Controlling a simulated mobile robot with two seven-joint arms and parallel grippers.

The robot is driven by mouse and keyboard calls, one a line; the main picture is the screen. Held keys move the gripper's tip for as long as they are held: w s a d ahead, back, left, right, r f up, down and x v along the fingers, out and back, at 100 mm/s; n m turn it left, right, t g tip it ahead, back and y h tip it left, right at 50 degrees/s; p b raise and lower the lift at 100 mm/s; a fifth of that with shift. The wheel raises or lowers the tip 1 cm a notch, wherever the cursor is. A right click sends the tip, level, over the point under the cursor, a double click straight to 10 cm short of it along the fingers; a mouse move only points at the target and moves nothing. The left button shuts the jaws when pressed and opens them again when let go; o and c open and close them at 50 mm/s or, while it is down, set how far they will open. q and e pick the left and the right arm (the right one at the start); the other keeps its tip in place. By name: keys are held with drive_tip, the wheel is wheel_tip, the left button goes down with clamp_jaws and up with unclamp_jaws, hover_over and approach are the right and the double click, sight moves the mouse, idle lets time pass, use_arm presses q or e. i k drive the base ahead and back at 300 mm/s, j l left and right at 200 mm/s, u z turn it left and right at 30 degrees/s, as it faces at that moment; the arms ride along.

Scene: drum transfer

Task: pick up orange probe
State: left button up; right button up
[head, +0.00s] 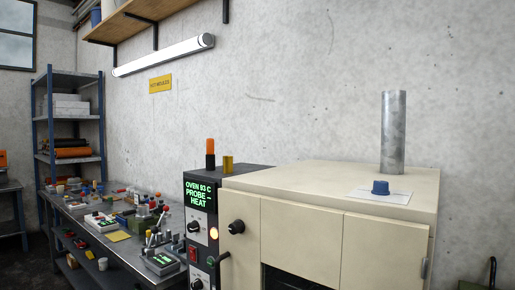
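An upright probe (210,148) with an orange top and a dark lower part stands on the dark control box (200,176) at the left of the oven. A short brass-coloured cylinder (227,163) stands just right of it, with a small gap between them. The green display (198,193) on the box reads about "OVEN 93 C PROBE -- HEAT". Neither of my grippers shows in the head view.
The cream oven (300,200) fills the right, with a metal flue (393,132) and a blue knob-like piece (380,187) on a white sheet on top.

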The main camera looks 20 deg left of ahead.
sight(210, 142)
drive_tip(key=j+z, duration=0.75)
drive_tip(key=j, duration=0.2)
drive_tip(key=k+j+z, duration=0.1)
drive_tip(key=j, duration=0.25)
drive_tip(key=k+j+z, duration=0.1)
drive_tip(key=j, duration=0.25)
drive_tip(key=k+j+z, duration=0.15)
drive_tip(key=j, duration=0.2)
drive_tip(key=k+j, duration=0.1)
drive_tip(key=j, duration=0.25)
drive_tip(key=k+j, duration=0.1)
drive_tip(key=j, duration=0.55)
drive_tip(key=k+z, duration=0.05)
